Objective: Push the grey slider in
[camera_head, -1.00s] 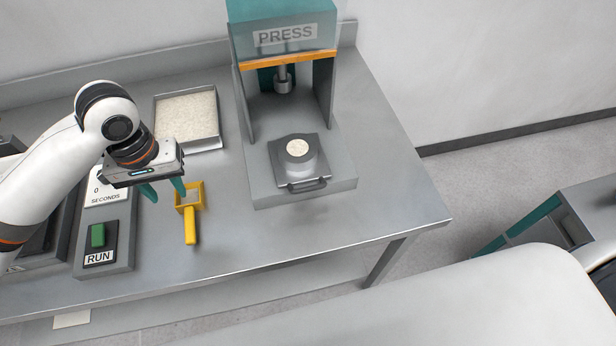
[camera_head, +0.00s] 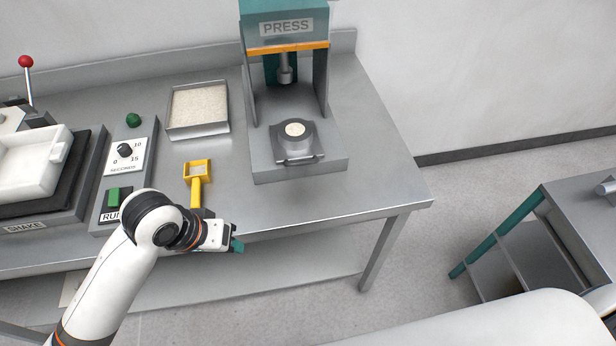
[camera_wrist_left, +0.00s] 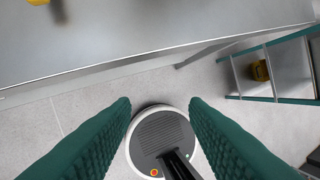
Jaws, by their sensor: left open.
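The grey slider (camera_head: 283,155) is a flat plate with a bar handle at its front edge, on the base of the press (camera_head: 262,163). A round grey cup (camera_head: 306,141) filled with pale powder sits on it. The slider lies in front of the press ram (camera_head: 286,72), not under it. My left gripper (camera_head: 238,245) is in front of the table's front edge, left of and well short of the slider. In the left wrist view the gripper (camera_wrist_left: 160,103) shows two green fingers spread apart with nothing between them. My right gripper is not seen.
A yellow scoop (camera_head: 196,183) lies on the table (camera_head: 370,190), left of the press. A tray of pale granules (camera_head: 198,132) stands behind it. The RUN panel and shaker are at left. A shelved stand (camera_head: 520,250) is at right. The table right of the press is clear.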

